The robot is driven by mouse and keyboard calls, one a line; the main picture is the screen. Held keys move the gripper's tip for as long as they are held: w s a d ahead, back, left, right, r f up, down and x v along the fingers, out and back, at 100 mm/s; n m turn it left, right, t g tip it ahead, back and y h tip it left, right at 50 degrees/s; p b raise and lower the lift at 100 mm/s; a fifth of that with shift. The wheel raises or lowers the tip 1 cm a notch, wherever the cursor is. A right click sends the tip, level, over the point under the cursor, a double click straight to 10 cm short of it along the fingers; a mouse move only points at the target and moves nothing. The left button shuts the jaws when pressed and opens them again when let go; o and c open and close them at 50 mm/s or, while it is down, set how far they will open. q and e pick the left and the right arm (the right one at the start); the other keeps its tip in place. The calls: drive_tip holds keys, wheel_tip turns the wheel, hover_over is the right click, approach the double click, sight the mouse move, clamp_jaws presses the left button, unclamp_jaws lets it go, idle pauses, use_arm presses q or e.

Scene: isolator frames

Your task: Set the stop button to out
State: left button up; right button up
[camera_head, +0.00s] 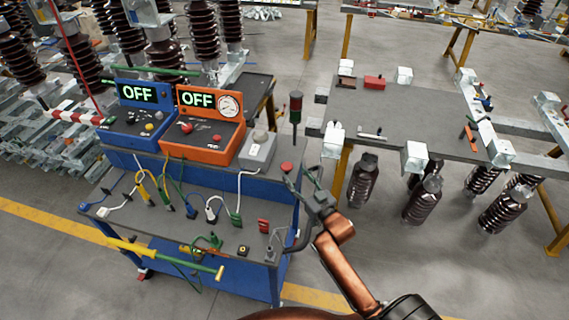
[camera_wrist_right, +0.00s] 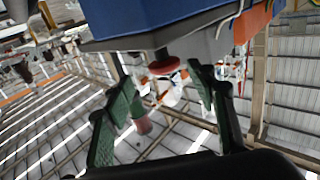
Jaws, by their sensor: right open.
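A red round stop button (camera_head: 287,167) sits at the right end of the blue trolley, close beside the signal lamp. It also shows in the right wrist view as a red disc (camera_wrist_right: 163,66) on a short dark stem under a grey surface. My right gripper (camera_head: 299,177) is open, with its fingertips near the button. In the wrist view its two green-padded fingers lie left and right of the red disc, with gaps on both sides and no visible contact. I cannot tell whether the button is in or out. My left gripper is not in view.
The blue trolley (camera_head: 183,230) bears a blue OFF box (camera_head: 130,132), an orange OFF box (camera_head: 205,148) with red buttons, and a grey box (camera_head: 257,153). A red-topped signal lamp (camera_head: 296,105) stands behind the gripper. A grey table (camera_head: 420,105) with dark insulators is at the right.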

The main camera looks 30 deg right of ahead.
sight(287, 165)
drive_tip(key=w, duration=0.5)
drive_tip(key=shift+w+a, duration=0.35)
drive_tip(key=shift+a, duration=0.05)
drive_tip(key=shift+w, duration=0.4)
drive_tip(key=c, duration=0.8)
drive_tip(key=shift+d, duration=0.1)
clamp_jaws()
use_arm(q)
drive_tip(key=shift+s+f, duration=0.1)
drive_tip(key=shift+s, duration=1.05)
